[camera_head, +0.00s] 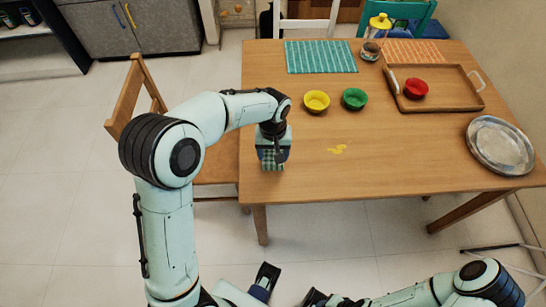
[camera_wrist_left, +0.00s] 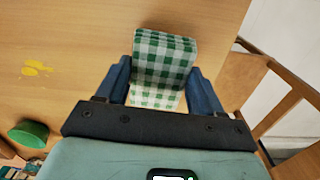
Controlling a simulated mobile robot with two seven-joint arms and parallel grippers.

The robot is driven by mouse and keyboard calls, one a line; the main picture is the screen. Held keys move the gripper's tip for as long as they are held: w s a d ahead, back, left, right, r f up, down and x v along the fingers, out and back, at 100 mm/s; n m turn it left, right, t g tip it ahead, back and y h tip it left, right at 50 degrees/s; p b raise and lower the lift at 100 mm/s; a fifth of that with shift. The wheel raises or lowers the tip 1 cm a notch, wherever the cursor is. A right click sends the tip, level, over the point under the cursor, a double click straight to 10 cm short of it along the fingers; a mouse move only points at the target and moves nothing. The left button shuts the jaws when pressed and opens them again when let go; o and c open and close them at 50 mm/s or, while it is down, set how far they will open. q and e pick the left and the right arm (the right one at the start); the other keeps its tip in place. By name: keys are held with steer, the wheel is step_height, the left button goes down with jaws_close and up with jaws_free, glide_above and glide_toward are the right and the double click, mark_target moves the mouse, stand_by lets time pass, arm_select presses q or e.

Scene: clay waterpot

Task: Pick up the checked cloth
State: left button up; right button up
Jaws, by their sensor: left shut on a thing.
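The green and white checked cloth (camera_wrist_left: 165,58) is folded and sits between the two blue fingers of my left gripper (camera_wrist_left: 162,90) in the left wrist view. In the head view the cloth (camera_head: 272,161) shows just below my left gripper (camera_head: 272,155), at the left front edge of the table. My left gripper is shut on the cloth. I cannot tell whether the cloth touches the table.
On the wooden table (camera_head: 400,150) are a yellow bowl (camera_head: 316,101), a green bowl (camera_head: 354,98), a tray (camera_head: 450,92) with a red bowl (camera_head: 416,88), a metal plate (camera_head: 500,145) and a yellow spill (camera_head: 337,149). A wooden chair (camera_head: 134,95) stands at the left. The table's front middle is mostly clear.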

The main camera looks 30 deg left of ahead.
arm_select(q)
step_height(320, 180, up, 16)
steer(key=p, duration=0.2)
steer(key=shift+f, duration=0.15)
